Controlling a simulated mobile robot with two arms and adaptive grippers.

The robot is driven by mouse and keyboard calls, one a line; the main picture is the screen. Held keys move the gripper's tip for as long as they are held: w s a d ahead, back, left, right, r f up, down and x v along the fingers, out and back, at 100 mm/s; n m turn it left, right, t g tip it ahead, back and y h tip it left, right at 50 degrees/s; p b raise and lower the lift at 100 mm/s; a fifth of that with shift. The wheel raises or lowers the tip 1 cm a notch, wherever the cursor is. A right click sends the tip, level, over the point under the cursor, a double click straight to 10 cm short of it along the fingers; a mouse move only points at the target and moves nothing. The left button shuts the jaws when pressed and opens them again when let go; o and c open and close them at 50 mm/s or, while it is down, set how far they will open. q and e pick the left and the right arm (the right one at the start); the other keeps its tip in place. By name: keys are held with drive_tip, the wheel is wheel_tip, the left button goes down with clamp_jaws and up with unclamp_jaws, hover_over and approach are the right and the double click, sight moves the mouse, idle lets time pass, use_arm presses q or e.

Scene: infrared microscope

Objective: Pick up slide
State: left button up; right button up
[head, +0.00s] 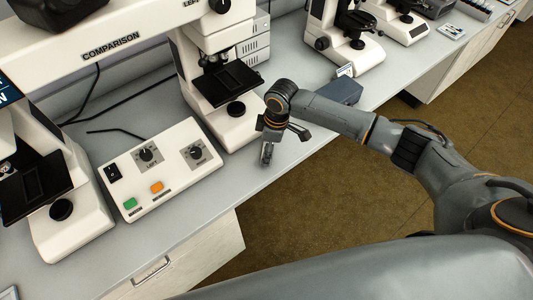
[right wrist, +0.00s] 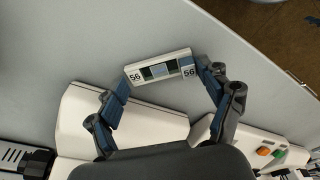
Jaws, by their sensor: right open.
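The slide (right wrist: 160,70) is a small white plate with a dark middle window and a "56" label at each end. It lies on the grey bench top in the right wrist view. My right gripper (right wrist: 163,78) is open, with one blue-padded finger near each end of the slide. The right finger appears very close to the slide's right end; contact cannot be told. In the head view my right gripper (head: 267,154) points down over the bench near its front edge, and I cannot make out the slide there. My left gripper is not in view.
The comparison microscope's white base (head: 236,122) stands just left of the right gripper. A control box (head: 160,168) with knobs and buttons sits further left. A blue-grey box (head: 343,91) and another microscope (head: 345,45) stand behind. The bench front edge is close by.

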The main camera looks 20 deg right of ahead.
drive_tip(key=shift+s, duration=0.1)
drive_tip(key=c, duration=0.8)
drive_tip(key=shift+c, duration=0.3)
drive_tip(key=shift+s+d+f, duration=0.1)
drive_tip(key=shift+c, duration=1)
